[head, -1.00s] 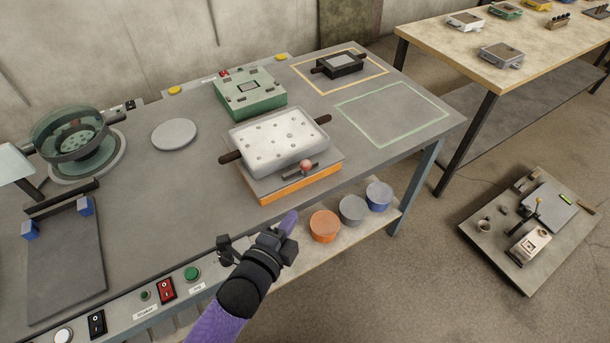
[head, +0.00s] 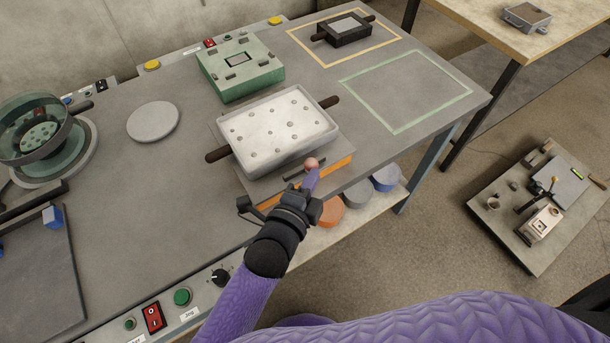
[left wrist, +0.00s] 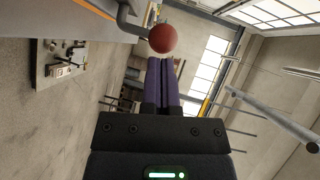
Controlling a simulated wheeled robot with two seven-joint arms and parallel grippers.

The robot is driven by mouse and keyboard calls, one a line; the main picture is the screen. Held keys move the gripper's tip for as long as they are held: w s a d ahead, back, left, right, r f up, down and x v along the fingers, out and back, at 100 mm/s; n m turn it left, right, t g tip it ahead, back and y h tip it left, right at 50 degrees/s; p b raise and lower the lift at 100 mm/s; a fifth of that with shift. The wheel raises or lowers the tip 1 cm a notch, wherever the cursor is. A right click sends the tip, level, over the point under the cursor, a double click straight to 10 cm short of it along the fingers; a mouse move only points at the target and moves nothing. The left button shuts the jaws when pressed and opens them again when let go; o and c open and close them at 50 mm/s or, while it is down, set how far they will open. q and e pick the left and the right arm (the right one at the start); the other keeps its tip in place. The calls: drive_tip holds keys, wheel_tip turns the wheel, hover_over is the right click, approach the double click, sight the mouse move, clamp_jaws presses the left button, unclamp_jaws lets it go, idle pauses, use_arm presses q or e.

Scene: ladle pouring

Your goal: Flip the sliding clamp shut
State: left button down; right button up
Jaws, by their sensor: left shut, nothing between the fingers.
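The clamp's red ball knob (head: 312,163) is at the front of an orange-edged base (head: 340,168), beside a short dark bar (head: 291,174). In the left wrist view, the knob (left wrist: 162,38) sits on a bent grey rod (left wrist: 128,22). A pale, dotted box (head: 280,122) with brown side handles sits on the base. My left gripper (head: 313,180) is shut and empty, its purple fingertips just in front of the knob in the head view. In the left wrist view its fingers (left wrist: 162,82) point at the knob; I cannot tell whether they touch. My right gripper is not in view.
A green block (head: 240,68) stands behind the box, and a grey disc (head: 153,121) lies to its left. A green outlined square (head: 405,88) on the table is empty. Tubs (head: 357,193) are on the shelf below. Buttons (head: 182,297) line the front edge.

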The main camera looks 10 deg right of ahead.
sight(300, 166)
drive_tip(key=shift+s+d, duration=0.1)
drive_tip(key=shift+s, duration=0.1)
use_arm(q)
drive_tip(key=w, duration=0.1)
drive_tip(key=w+a, duration=0.1)
drive_tip(key=w, duration=0.1)
drive_tip(key=shift+w+a+b, duration=0.15)
drive_tip(key=shift+w+b, duration=0.15)
drive_tip(key=shift+b, duration=0.1)
drive_tip(key=shift+r, duration=0.1)
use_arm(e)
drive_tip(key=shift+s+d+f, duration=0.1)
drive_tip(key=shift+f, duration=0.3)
